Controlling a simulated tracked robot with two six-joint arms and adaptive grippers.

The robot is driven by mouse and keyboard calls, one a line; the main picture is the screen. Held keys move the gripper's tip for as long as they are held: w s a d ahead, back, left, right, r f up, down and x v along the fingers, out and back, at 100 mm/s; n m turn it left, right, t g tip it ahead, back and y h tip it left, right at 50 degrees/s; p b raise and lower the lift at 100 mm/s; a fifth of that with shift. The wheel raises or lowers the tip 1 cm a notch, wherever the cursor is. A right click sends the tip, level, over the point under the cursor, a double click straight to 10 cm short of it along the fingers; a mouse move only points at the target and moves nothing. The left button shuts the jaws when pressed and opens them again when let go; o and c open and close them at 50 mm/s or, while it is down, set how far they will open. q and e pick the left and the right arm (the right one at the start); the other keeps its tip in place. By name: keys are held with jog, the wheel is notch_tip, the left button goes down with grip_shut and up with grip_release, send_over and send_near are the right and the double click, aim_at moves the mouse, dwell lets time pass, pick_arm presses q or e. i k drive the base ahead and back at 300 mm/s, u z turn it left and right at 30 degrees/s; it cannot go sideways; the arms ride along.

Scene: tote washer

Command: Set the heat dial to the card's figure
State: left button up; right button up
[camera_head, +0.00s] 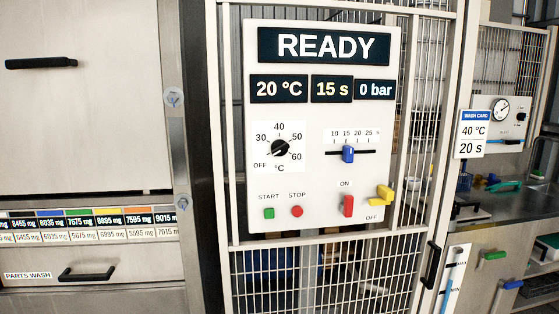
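The heat dial (280,148) is a black knob on the white control panel (323,215). Its scale runs from OFF through 30, 40, 50 and 60 °C. The knob's bar lies slanted between the OFF side at lower left and the 50 side at upper right; which end is the pointer is too small to tell. The wash card (473,134) at the right reads 40 °C and 20 s. The temperature display (279,89) reads 20 °C. Neither gripper is in view.
The panel also bears a blue slider (348,154) near 15, a green START button (269,213), a red STOP button (297,211), a red switch (348,206) and a yellow lever (380,194). A wire-mesh door (330,270) surrounds it. The space before the panel looks clear.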

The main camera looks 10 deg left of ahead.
aim_at(280, 148)
jog(key=k, duration=0.75)
jog(key=u, duration=0.45)
jog(key=i, duration=2)
jog(key=z, duration=0.55)
